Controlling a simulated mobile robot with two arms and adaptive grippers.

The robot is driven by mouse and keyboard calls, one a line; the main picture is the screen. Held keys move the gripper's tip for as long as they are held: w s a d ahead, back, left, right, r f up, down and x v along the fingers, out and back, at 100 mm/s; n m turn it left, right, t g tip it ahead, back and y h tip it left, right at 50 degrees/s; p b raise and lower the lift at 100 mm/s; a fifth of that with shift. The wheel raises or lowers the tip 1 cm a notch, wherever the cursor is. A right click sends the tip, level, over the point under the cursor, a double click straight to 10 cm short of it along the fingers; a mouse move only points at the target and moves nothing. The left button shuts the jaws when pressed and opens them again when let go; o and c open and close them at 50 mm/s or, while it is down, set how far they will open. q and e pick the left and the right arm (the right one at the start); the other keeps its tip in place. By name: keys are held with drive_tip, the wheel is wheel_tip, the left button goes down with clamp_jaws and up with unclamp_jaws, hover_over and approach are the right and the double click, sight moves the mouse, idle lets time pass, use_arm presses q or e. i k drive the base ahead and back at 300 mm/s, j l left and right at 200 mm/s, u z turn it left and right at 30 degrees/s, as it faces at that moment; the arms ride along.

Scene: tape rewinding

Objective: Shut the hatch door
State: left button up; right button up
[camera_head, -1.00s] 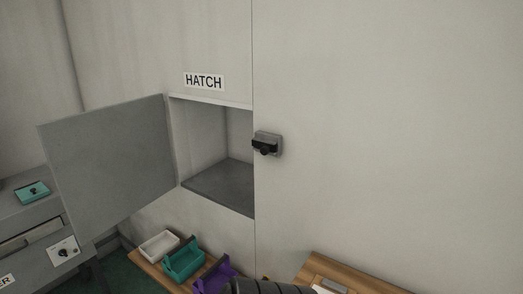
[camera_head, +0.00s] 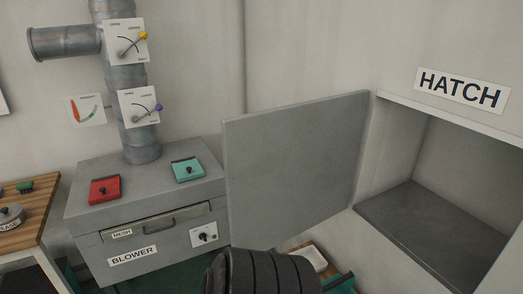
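The grey hatch door (camera_head: 294,165) stands wide open, swung out to the left from the left edge of the hatch opening (camera_head: 432,205). The opening is an empty recess in the wall with a grey floor, under a HATCH label (camera_head: 461,90). A dark ribbed part of one of my arms shows at the bottom centre, in front of the door's lower edge in the picture. I cannot tell whether it touches the door. Neither gripper's fingers are in view.
A grey blower cabinet (camera_head: 150,215) with a drawer, a red box (camera_head: 105,189) and a teal box (camera_head: 187,169) stands left of the door. A pipe (camera_head: 139,140) with lever panels rises behind it. A wooden table (camera_head: 28,225) is at far left. A white tray (camera_head: 312,255) sits below the door.

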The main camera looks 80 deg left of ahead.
sight(289, 169)
drive_tip(key=k+j, duration=0.1)
drive_tip(key=j, duration=0.5)
drive_tip(key=k+j+u, duration=0.1)
drive_tip(key=j, duration=0.55)
drive_tip(key=k+j, duration=0.1)
drive_tip(key=j, duration=0.5)
drive_tip(key=k+j, duration=0.1)
drive_tip(key=j, duration=0.55)
drive_tip(key=k+j+u, duration=0.1)
drive_tip(key=j, duration=0.55)
